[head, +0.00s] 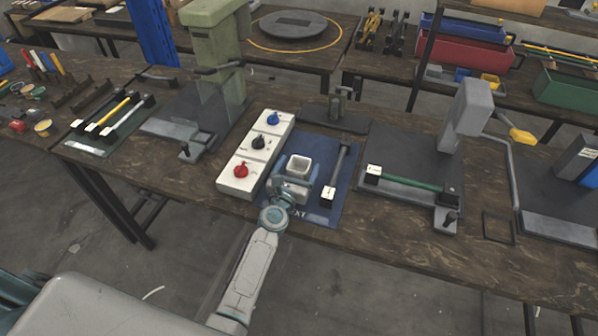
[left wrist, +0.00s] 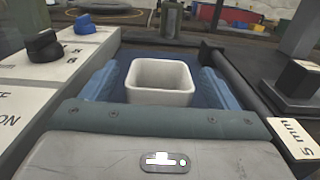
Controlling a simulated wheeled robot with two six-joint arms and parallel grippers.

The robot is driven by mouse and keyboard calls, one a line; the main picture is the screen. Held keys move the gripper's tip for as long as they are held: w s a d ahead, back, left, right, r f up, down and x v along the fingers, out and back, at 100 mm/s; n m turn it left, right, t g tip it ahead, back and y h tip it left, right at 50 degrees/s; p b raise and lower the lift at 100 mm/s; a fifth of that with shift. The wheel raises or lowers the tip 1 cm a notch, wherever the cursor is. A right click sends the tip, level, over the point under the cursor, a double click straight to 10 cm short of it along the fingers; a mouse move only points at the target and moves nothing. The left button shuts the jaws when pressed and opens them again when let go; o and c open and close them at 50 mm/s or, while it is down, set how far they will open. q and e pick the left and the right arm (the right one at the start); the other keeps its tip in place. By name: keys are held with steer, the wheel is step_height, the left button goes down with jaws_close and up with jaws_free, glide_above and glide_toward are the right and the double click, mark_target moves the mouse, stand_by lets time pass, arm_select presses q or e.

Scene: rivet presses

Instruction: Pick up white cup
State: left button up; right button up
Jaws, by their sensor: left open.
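The white cup (head: 299,165) is a small square open-topped container standing upright on a blue mat (head: 333,208). My left gripper (head: 294,180) is at the near side of the cup in the head view. In the left wrist view the cup (left wrist: 161,80) sits between the two blue fingers of my left gripper (left wrist: 160,90), with a gap on each side. The gripper is open. The cup's lower part is hidden behind the gripper body. My right gripper is not in view.
A white control box (head: 256,153) with red, black and blue knobs stands close left of the mat. A black-handled tool (head: 336,172) lies on the mat's right side. A grey press (head: 468,120) stands to the right, a green press (head: 218,60) to the left.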

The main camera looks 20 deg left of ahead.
arm_select(q)
steer(key=shift+w+f, duration=0.1)
steer(key=shift+w, duration=0.6)
steer(key=shift+s, duration=0.15)
steer(key=c, duration=1.1)
